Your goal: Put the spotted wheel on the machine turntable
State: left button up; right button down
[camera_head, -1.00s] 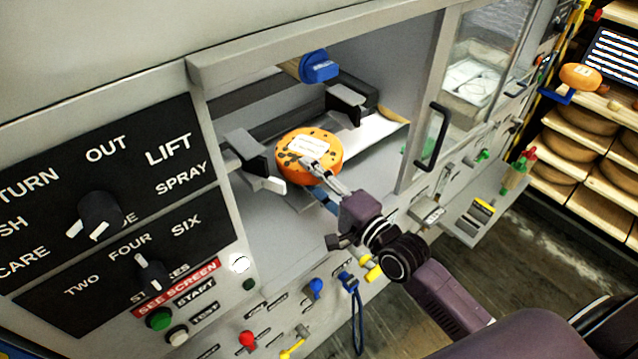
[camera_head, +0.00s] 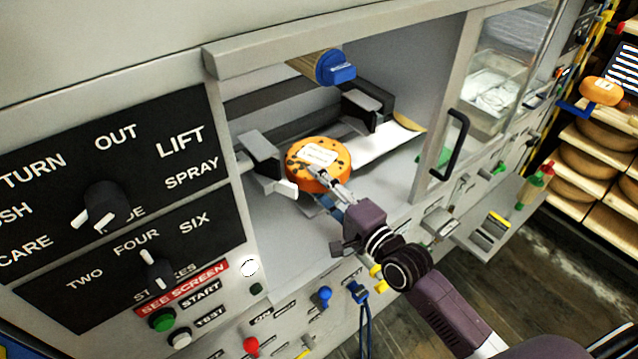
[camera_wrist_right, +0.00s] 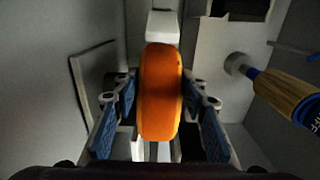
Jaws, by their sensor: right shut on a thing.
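The spotted wheel (camera_head: 319,164) is orange with dark spots and a white label on its top face. It is inside the machine's open bay, between two dark clamp-like jaws with pale tips. My right gripper (camera_head: 328,186) reaches in from the lower right and is shut on the near edge of the wheel. In the right wrist view the wheel (camera_wrist_right: 160,92) stands edge-on between the blue finger pads. The turntable cannot be made out; the wheel and gripper cover the place under them. My left gripper is not in view.
The left jaw (camera_head: 262,160) and right jaw (camera_head: 366,105) flank the wheel. A glass door with a black handle (camera_head: 455,142) stands right. Another orange wheel (camera_head: 600,91) sits near shelves.

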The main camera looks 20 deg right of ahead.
jog(key=shift+r, duration=0.1)
dwell(0.4)
jog(key=c, duration=1.1)
grip_release()
jog(key=shift+s, duration=0.1)
jog(key=shift+f, duration=0.5)
jog(key=v, duration=1.2)
jog(key=shift+r, duration=0.4)
